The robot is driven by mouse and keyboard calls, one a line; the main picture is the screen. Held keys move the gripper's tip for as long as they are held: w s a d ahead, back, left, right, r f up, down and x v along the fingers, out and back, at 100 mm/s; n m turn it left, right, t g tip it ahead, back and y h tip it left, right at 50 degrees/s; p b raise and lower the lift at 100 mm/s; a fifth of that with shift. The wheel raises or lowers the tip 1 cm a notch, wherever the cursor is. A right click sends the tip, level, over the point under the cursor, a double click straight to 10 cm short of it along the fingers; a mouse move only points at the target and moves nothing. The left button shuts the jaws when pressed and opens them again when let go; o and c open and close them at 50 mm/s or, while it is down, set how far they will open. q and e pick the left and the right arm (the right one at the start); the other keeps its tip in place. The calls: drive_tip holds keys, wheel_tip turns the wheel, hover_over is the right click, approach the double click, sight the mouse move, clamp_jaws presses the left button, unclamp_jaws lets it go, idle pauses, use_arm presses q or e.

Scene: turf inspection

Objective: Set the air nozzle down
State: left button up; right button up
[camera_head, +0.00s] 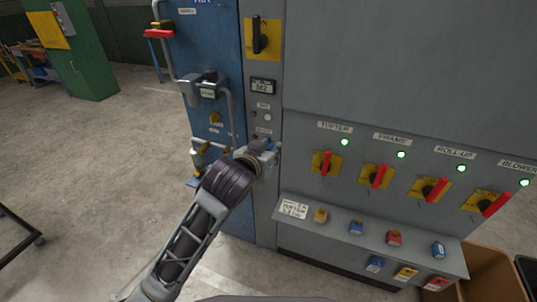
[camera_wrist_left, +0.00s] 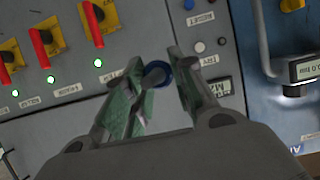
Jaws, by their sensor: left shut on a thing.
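My left gripper (camera_head: 266,156) is raised in front of the grey cabinet, beside the edge of the blue air panel (camera_head: 234,185). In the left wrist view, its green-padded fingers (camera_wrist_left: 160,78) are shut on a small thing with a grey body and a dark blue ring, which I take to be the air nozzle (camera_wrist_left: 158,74). The fingers hide part of the nozzle. In the head view I cannot make out the nozzle clearly. My right gripper is in neither view.
The cabinet shelf (camera_head: 380,245) carries several padlock-like coloured items, below a row of red-handled switches (camera_head: 376,176) with green lamps. Pipes and a gauge block (camera_head: 207,88) stick out of the blue panel. The floor (camera_head: 100,180) on the left is largely clear.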

sight(271, 148)
use_arm(q)
drive_tip(key=shift+w+d+r+n+t+y, duration=0.15)
drive_tip(key=shift+r+n+t+y, duration=0.15)
drive_tip(key=shift+r+n+y, duration=0.6)
drive_tip(key=shift+w+d+r+n+y, duration=0.1)
drive_tip(key=shift+d+r+n+y, duration=0.05)
drive_tip(key=shift+r+n+y, duration=0.45)
drive_tip(key=shift+w+d+r+n+y, duration=0.1)
drive_tip(key=shift+r+n+y, duration=0.3)
drive_tip(key=shift+y, duration=0.3)
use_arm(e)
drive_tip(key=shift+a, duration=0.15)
use_arm(q)
drive_tip(key=shift+f, duration=0.1)
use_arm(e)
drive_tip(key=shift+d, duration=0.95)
use_arm(q)
drive_tip(key=shift+f, duration=0.1)
